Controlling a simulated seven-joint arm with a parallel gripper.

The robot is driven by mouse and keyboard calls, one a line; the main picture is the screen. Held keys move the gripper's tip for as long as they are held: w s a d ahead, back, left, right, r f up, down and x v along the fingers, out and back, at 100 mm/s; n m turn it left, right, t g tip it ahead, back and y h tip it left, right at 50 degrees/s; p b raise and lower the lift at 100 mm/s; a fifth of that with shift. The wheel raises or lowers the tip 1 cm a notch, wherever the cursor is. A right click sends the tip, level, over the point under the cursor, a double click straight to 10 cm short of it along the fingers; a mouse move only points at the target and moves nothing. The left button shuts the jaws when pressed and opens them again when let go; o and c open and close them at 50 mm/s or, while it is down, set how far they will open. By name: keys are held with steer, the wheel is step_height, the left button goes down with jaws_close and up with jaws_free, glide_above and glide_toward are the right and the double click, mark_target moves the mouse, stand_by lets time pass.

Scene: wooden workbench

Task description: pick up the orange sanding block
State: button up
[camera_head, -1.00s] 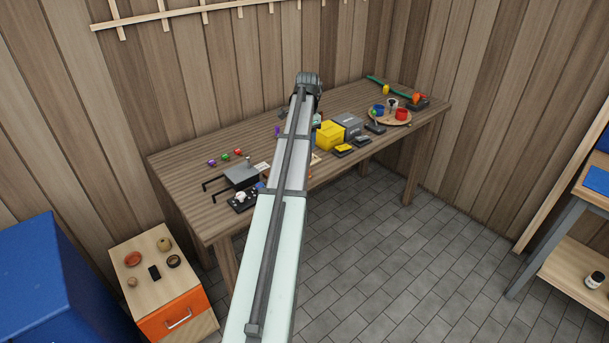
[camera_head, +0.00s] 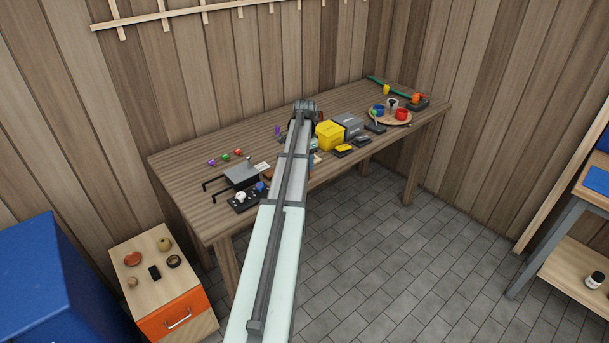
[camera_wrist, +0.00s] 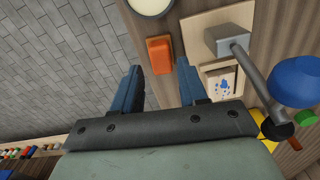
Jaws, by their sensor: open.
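The orange sanding block (camera_wrist: 159,52) lies on the wooden workbench in the wrist view, just beyond my fingertips and in line with the gap between them. My gripper (camera_wrist: 159,70) is open and empty, with its two blue-grey fingers on either side of that gap. No contact with the block shows, and I cannot tell the height above it. In the head view my arm covers the middle of the workbench (camera_head: 190,185), and I cannot make out the block or the fingers there.
A pale board with a grey tool (camera_wrist: 228,40) lies right of the block, with a blue knob (camera_wrist: 296,82) farther right. A round pale-topped thing (camera_wrist: 150,4) is beyond the block. The bench edge and open floor (camera_wrist: 60,60) are left. A yellow box (camera_head: 329,135) stands right of my arm.

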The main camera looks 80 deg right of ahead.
steer(key=shift+w+f, duration=0.1)
steer(key=shift+f, duration=2.25)
steer(key=shift+c, duration=0.2)
steer(key=c, duration=0.6)
